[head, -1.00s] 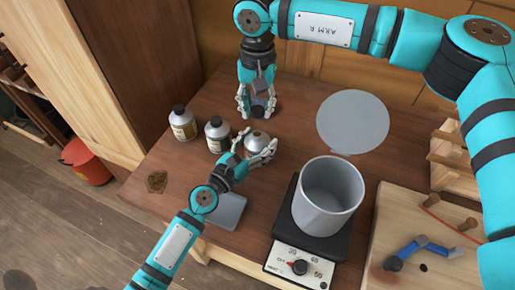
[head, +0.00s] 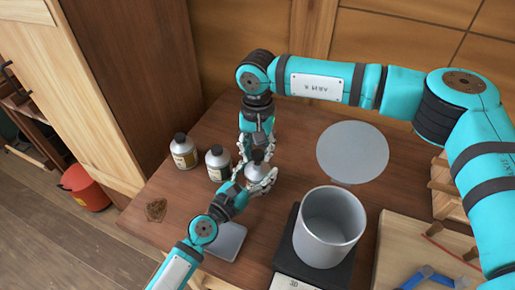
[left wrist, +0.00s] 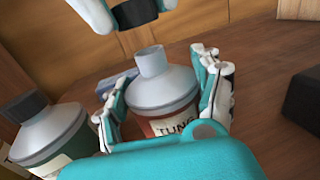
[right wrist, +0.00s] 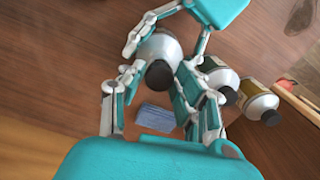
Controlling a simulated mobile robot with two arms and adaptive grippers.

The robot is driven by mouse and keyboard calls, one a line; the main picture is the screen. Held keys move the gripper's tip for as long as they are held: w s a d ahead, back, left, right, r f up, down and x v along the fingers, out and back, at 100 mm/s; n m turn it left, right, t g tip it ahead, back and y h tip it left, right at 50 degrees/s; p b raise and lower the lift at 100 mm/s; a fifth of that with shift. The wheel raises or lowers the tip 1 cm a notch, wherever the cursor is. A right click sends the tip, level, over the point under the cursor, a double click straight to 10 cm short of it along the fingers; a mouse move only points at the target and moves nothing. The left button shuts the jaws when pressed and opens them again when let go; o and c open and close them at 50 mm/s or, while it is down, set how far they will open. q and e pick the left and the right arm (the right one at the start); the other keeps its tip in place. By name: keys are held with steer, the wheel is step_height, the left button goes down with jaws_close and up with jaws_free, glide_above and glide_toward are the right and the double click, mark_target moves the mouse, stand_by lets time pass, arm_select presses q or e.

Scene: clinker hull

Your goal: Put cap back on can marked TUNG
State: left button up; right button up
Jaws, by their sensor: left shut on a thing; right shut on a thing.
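The can marked TUNG (left wrist: 168,95), grey-shouldered with a dark red body and pale label, stands upright on the bench. My left gripper (head: 252,184) is shut around its body; its fingers flank the can in the left wrist view (left wrist: 165,100). The can's neck is bare. My right gripper (right wrist: 158,82) is shut on a black cap (right wrist: 160,75), which also shows above the neck in the left wrist view (left wrist: 136,13). There a gap separates cap and neck, and the cap sits slightly to the left. In the head view the right fingers partly hide the can (head: 257,170).
Two black-capped cans stand left of it, a near one (head: 218,163) and a farther one (head: 184,151). A grey pot (head: 329,228) stands on a scale at right. A round grey disc (head: 352,152) lies behind. A blue block (right wrist: 155,118) lies near my right gripper.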

steer(key=shift+f, duration=0.9)
steer(key=shift+f, duration=0.55)
steer(key=o, duration=0.7)
steer(key=shift+r, duration=2.25)
steer(key=shift+c, duration=0.5)
